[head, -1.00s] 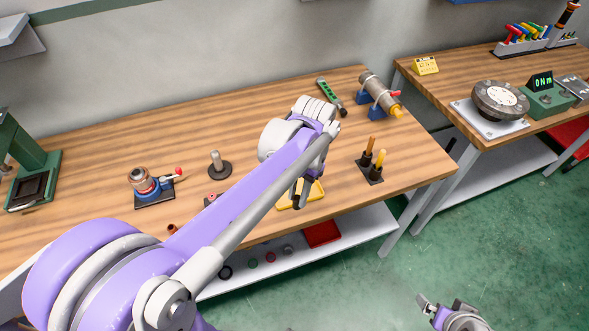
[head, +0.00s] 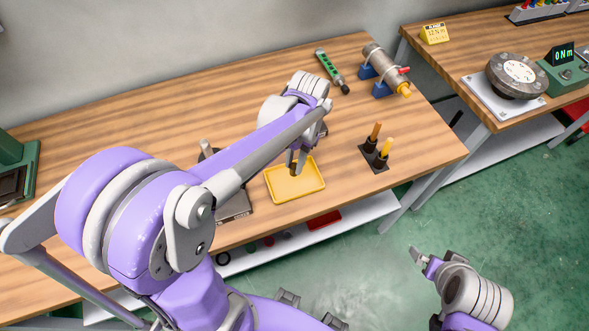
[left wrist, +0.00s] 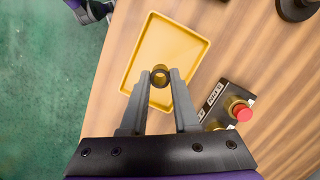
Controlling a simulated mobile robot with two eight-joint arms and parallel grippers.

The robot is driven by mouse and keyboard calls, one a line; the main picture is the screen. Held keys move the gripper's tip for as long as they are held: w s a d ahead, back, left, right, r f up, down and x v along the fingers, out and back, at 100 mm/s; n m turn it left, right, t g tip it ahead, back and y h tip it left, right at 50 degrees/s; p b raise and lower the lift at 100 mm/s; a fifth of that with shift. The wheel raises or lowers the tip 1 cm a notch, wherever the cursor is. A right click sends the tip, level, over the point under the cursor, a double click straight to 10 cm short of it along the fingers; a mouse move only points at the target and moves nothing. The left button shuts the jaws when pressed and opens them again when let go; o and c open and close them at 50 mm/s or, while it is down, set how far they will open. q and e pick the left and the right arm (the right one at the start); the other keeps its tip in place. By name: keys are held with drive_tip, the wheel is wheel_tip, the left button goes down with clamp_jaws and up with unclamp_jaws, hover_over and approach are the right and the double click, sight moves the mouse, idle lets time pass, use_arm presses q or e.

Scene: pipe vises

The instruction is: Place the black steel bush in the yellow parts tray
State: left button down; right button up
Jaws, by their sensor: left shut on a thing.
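The yellow parts tray (head: 308,187) lies flat near the front edge of the wooden bench, and it fills the middle of the left wrist view (left wrist: 185,42). My left gripper (head: 297,160) points down over the tray. It is shut on the black steel bush (left wrist: 160,75), a small dark ring seen end-on between the fingertips in the left wrist view. The bush is over the tray; whether it touches the floor of the tray cannot be told. My right gripper (head: 434,257) is empty, fingers apart, in front of the bench over the green floor.
Right of the tray, a black stand (head: 375,157) holds orange-handled tools. A clamped cylinder (head: 382,66) and a green tool (head: 331,70) lie behind. A red-button box (left wrist: 229,107) stands close beside the tray. A second bench with a round device (head: 515,74) is at right.

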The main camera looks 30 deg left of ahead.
use_arm(q)
drive_tip(key=shift+w+f, duration=0.1)
drive_tip(key=shift+f, duration=2)
drive_tip(key=shift+f, duration=0.1)
drive_tip(key=c, duration=1.1)
unclamp_jaws()
drive_tip(key=shift+f+b, duration=0.15)
drive_tip(key=shift+b, duration=0.15)
drive_tip(key=o, duration=0.4)
drive_tip(key=shift+o, duration=0.2)
